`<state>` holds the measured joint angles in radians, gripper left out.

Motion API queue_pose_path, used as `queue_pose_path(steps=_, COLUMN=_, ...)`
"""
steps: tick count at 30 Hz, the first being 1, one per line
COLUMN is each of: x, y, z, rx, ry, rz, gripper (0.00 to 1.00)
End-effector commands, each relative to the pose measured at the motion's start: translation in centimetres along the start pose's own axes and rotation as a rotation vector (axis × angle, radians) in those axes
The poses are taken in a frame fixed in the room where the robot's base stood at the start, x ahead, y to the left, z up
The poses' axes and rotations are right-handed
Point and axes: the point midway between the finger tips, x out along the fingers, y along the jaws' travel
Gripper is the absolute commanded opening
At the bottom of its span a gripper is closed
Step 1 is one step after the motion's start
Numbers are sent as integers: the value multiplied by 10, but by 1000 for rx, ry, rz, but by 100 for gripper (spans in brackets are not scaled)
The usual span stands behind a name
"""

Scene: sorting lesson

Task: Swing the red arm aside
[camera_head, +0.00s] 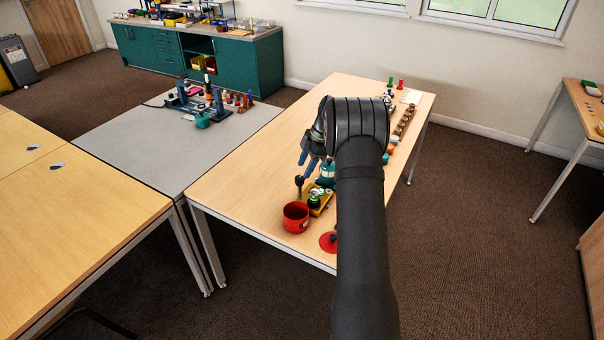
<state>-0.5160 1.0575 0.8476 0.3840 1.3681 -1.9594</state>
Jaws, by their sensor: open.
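My gripper (307,162) is at the end of my black arm, above the wooden table (236,190). Its fingers point down and are open, with nothing seen between them. Below it on the table is a small yellow base (321,208) with a dark green part on it and a dark upright knob (299,184) beside it. I cannot clearly make out a red arm. A red pot (296,219) stands in front of the base, and a flat red disc (327,242) lies to its right, partly hidden by my arm. My arm also hides part of the table behind it.
A teal piece (326,172) stands close to my gripper. Several small brown, orange and white pieces line the table's right side, with red pegs (400,84) at the far end. A grey table (150,140) with a tool stand adjoins on the left. The wooden table's left part is clear.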

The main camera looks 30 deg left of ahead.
Motion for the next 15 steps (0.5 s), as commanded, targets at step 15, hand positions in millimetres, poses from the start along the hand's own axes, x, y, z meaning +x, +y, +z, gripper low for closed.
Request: queue_pose_path(steps=15, x=-115, y=0, z=1, rx=0, ry=-1, rz=3, gripper=51)
